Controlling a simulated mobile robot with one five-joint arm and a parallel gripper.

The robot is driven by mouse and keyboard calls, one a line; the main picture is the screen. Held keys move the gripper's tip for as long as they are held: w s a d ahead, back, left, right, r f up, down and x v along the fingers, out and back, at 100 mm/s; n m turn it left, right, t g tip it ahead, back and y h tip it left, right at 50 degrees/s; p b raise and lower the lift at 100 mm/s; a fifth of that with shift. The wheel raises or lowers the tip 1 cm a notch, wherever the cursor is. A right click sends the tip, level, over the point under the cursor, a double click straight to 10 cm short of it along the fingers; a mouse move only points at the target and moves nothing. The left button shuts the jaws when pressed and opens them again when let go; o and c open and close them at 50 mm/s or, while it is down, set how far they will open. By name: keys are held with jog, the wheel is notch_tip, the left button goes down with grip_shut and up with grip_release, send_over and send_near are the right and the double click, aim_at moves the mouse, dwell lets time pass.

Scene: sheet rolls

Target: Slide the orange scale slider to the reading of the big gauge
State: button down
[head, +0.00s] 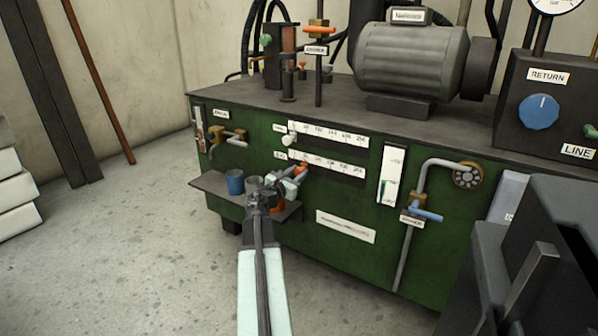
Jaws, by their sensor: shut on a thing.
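The orange scale slider (301,167) sits near the left end of the lower white scale (335,170) on the front of the green cabinet. My gripper (296,179) reaches up to it from below and is shut on it; the jaws partly cover the slider and scale. A round white gauge (556,4) is cut off by the top right edge. I cannot see its needle or tell its reading.
The upper scale (328,134) has a pale slider (290,139) at its left. A small shelf (211,184) with a blue cup (235,182) is left of my gripper. A vertical level strip (391,176) and blue-handled pipe (427,214) stand to the right.

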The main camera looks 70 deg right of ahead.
jog(key=shift+s+d, duration=0.15)
jog(key=shift+s, duration=0.15)
jog(key=c, duration=1.1)
grip_release()
jog(key=shift+w, duration=0.1)
jog(key=shift+w+a, duration=0.1)
jog(key=shift+a, duration=0.1)
jog(key=a, duration=0.5)
jog(key=w+a, duration=0.1)
jog(key=a, duration=0.1)
jog(key=shift+a, duration=0.15)
